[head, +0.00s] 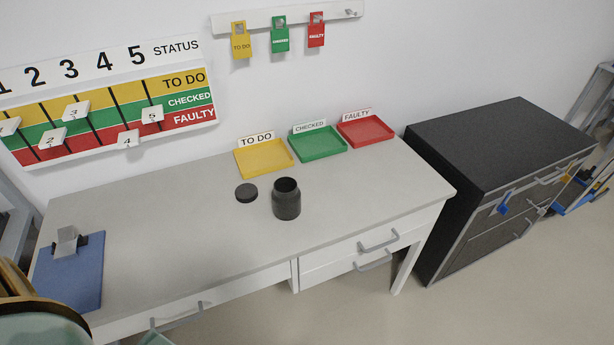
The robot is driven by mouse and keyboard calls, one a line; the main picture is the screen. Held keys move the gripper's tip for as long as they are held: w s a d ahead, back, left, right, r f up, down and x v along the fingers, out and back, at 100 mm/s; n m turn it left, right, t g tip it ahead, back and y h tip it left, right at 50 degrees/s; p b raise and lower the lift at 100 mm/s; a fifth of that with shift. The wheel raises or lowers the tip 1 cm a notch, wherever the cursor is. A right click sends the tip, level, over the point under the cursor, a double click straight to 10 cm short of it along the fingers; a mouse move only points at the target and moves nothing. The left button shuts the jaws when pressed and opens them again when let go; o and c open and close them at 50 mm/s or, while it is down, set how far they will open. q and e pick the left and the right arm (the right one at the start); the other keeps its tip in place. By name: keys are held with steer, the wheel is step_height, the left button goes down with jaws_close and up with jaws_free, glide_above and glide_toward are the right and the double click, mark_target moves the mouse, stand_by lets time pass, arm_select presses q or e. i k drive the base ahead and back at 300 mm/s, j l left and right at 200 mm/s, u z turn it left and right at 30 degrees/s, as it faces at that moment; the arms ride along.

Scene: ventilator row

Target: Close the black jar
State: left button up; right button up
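The black jar (286,202) stands upright and open on the white desk, right of the desk's middle. Its dark round mouth faces up. A black round lid (246,193) lies flat on the desk just left of the jar, apart from it. Neither of my grippers shows in the head view.
The white desk (180,220) is mostly bare left of the lid. A yellow tray (263,158), green tray (318,144) and red tray (366,132) stand behind the jar. A blue clipboard (85,275) lies at the left end. A black cabinet (470,150) stands right.

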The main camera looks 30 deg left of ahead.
mark_target(286, 194)
steer(key=u, duration=1.35)
